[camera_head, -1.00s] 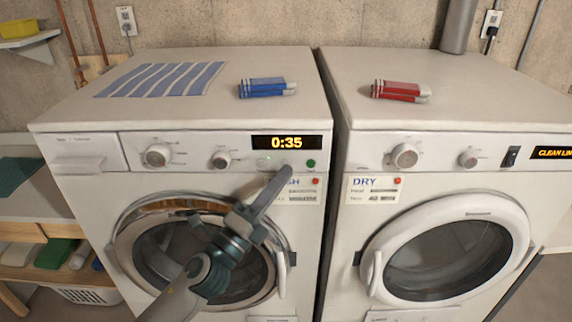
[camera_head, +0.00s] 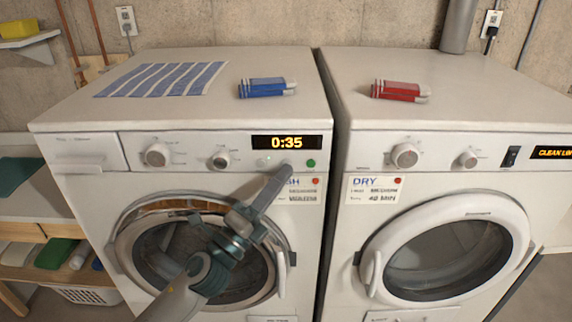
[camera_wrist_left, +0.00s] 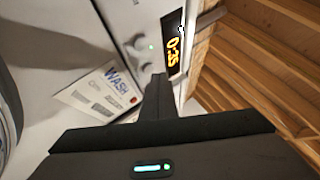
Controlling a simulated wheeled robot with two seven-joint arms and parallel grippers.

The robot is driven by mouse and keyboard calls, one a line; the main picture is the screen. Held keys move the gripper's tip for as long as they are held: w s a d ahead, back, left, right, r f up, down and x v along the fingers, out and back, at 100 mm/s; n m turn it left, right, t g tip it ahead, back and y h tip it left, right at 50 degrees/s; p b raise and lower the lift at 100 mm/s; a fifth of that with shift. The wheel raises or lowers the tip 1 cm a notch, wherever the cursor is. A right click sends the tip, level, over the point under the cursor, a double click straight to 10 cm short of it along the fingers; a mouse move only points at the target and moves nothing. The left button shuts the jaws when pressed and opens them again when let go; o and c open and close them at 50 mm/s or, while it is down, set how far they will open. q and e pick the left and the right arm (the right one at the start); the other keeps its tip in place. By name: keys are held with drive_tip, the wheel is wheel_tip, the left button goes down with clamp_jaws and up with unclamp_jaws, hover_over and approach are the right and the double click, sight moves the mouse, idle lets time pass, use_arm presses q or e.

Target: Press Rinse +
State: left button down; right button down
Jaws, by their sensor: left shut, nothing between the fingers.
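The washer's control panel (camera_head: 228,152) carries a display (camera_head: 286,143) reading 0:35, which also shows in the wrist view (camera_wrist_left: 173,52). Below the display are a pale button (camera_head: 264,161) at the left and a green button (camera_head: 311,163) at the right. My left gripper (camera_head: 284,170) is shut and empty, its tip over the panel between these two buttons. It hides what lies behind it, and I cannot tell whether it touches the panel. In the wrist view the shut fingers (camera_wrist_left: 157,90) point towards the panel beside the display. I cannot read a Rinse + label. My right gripper is not in view.
A WASH card (camera_head: 300,190) sits just under the panel. The dryer (camera_head: 440,150) stands to the right. A blue bundle (camera_head: 265,87) and a striped cloth (camera_head: 160,78) lie on the washer top.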

use_arm(q)
drive_tip(key=shift+w, duration=0.35)
drive_tip(key=shift+w, duration=0.1)
idle(0.6)
drive_tip(key=shift+s, duration=0.6)
drive_tip(key=shift+s, duration=0.1)
drive_tip(key=s+p, duration=0.1)
drive_tip(key=s, duration=0.4)
drive_tip(key=shift+s+p, duration=0.35)
drive_tip(key=shift+s, duration=0.05)
idle(1.2)
